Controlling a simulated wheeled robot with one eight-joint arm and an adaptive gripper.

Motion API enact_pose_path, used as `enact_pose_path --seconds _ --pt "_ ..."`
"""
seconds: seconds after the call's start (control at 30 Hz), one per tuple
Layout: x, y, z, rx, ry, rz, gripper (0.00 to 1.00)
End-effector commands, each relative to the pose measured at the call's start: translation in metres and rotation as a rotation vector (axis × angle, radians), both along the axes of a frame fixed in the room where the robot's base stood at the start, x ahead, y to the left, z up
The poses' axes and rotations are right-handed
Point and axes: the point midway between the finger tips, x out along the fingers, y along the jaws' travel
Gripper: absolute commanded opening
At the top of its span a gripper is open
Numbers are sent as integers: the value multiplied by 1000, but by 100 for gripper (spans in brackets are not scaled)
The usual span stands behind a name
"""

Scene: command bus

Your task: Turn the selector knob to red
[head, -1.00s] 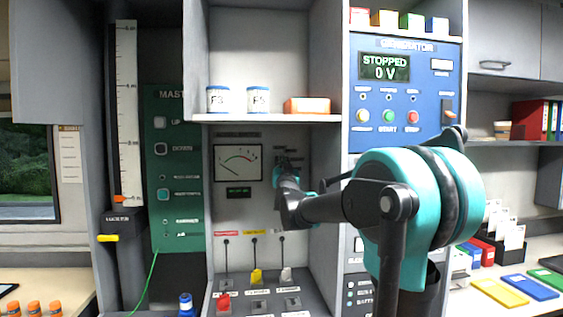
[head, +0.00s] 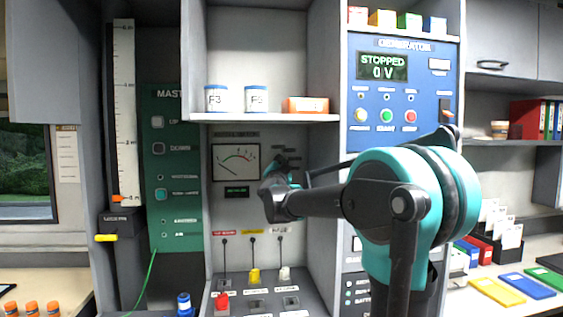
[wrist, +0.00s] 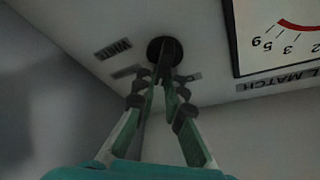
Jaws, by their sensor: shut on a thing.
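The selector knob (wrist: 166,50) shows in the wrist view as a dark round piece on the grey panel, with a dark handle pointing toward the gripper. My gripper (wrist: 160,80) has its two green fingers closed in on this handle, one on each side. Small labels lie around the knob; one (wrist: 113,49) appears to read WHITE upside down, and the others are too dark or covered to read. In the head view my gripper (head: 275,172) is at the panel, right of the meter, and hides the knob. The knob's pointing direction cannot be told.
The panel meter (head: 236,162) is close to the left of my gripper. The shelf (head: 262,118) with two cups and an orange box is above. Red, yellow and white plugs (head: 254,276) stand below. The blue generator panel (head: 403,95) is to the right.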

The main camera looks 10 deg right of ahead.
Motion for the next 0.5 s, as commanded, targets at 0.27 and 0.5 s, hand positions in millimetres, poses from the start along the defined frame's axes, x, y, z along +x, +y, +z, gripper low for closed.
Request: enact_pose_path --seconds 0.27,0.5 --pt "1 0 0 12 0 1 0" --pt "1 0 0 11 1 1 17"
